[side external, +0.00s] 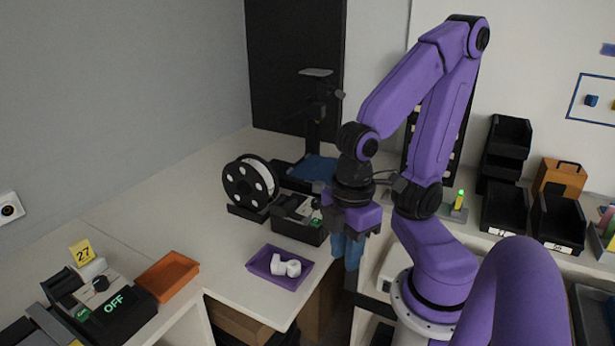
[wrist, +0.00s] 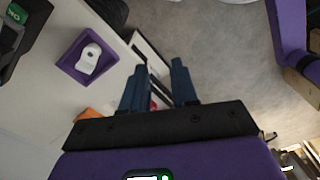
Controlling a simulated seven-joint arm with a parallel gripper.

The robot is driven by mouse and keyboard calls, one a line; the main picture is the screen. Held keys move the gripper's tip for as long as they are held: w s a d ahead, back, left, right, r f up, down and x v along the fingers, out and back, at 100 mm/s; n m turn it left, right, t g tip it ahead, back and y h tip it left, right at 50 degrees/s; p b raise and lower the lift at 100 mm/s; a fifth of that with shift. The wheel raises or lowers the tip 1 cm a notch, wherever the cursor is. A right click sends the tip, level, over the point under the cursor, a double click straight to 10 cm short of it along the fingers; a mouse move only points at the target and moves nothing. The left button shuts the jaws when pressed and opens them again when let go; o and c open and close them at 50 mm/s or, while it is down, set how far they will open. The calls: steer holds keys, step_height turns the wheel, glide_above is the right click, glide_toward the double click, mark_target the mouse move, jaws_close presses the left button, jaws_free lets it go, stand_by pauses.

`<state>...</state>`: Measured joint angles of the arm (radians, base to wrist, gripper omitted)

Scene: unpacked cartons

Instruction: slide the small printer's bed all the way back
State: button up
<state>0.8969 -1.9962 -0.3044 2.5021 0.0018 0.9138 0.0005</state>
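In the side external view, the small printer (side external: 322,125) appears to be the dark upright machine at the back of the counter. Its blue bed (side external: 318,168) lies low in front of the column; its right part is close to my arm in the picture, and how far back it sits is hard to tell. My gripper (side external: 347,254) points down beyond the counter's front edge, well to the near side of the printer. In the wrist view my gripper (wrist: 159,66) has its two blue fingers apart with nothing between them. The printer does not show in the wrist view.
A white filament spool (side external: 250,182) and a black device (side external: 298,217) stand before the printer. A purple tray (side external: 262,270) with white pieces lies near the counter edge; it also shows in the wrist view (wrist: 72,68). An orange tray (side external: 168,277) lies left.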

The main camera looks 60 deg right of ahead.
steer(key=o, duration=0.6)
steer(key=shift+w, duration=0.15)
steer(key=shift+c, duration=0.2)
steer(key=w+d+r+m+g, duration=0.1)
steer(key=w+d+r+m, duration=0.1)
steer(key=w+d+m, duration=0.35)
steer(key=w+d+r+m+y, duration=0.1)
steer(key=w+d+r+m, duration=0.1)
steer(key=w+m, duration=0.55)
steer(key=w+d+r+m+g, duration=0.15)
steer(key=w+d+m, duration=0.25)
steer(key=w, duration=0.5)
step_height(320, 180, up, 2)
steer(key=m+t+y, duration=0.2)
steer(key=m+y, duration=0.1)
steer(key=m, duration=1.1)
glide_above(319, 182)
steer(key=d, duration=0.7)
steer(key=x, duration=1.7)
steer(key=shift+w+a+r, duration=0.15)
